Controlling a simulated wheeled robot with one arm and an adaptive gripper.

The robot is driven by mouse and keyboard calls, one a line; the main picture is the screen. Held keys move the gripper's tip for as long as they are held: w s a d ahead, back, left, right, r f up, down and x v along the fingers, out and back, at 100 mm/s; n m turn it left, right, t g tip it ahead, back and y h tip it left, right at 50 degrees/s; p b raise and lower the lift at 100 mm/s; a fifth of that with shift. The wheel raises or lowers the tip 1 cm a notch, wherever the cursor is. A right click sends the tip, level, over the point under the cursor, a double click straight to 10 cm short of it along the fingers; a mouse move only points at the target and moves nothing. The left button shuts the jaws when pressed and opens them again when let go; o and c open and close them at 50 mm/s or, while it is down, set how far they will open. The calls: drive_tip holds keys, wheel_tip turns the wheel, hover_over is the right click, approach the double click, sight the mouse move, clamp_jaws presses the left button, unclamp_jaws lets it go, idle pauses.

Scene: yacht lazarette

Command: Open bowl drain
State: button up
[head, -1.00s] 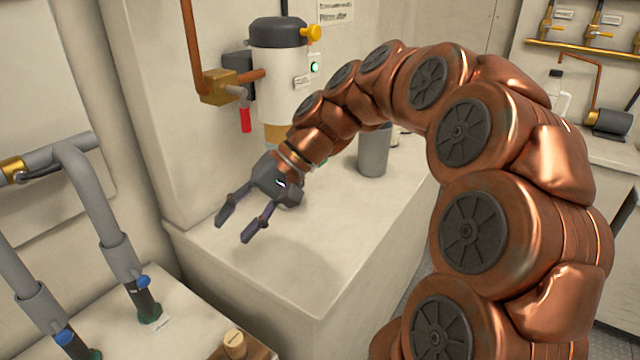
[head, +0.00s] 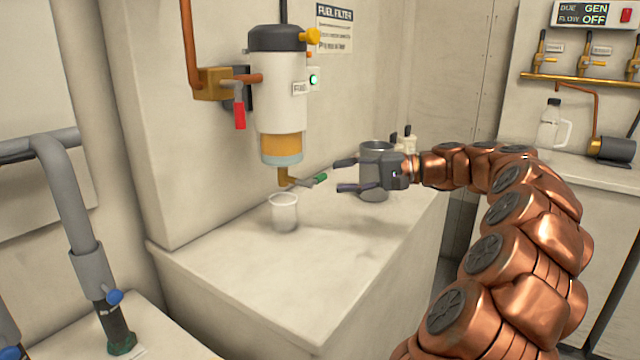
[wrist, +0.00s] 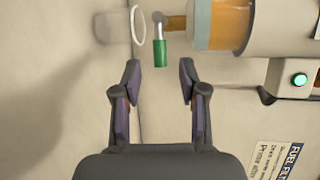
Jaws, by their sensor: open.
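The fuel filter (head: 282,100) hangs on the wall, a white body with a black cap and an amber bowl (head: 282,147) at its bottom. Below the bowl is a brass drain with a green-handled lever (head: 319,178) pointing right; the green handle also shows in the wrist view (wrist: 161,53). A clear cup (head: 284,212) stands on the counter under the drain. My gripper (head: 340,176) is open and empty, just right of the green handle, fingers pointing left. In the wrist view the handle lies ahead of the gap between the fingertips (wrist: 160,75), apart from them.
A grey metal container (head: 375,150) stands on the counter behind my gripper. A red-handled valve (head: 239,113) is on the pipe left of the filter. The counter front (head: 260,265) is clear.

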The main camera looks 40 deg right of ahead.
sight(324, 178)
drive_tip(key=shift+b+x, duration=0.3)
drive_tip(key=shift+x, duration=2.6)
clamp_jaws()
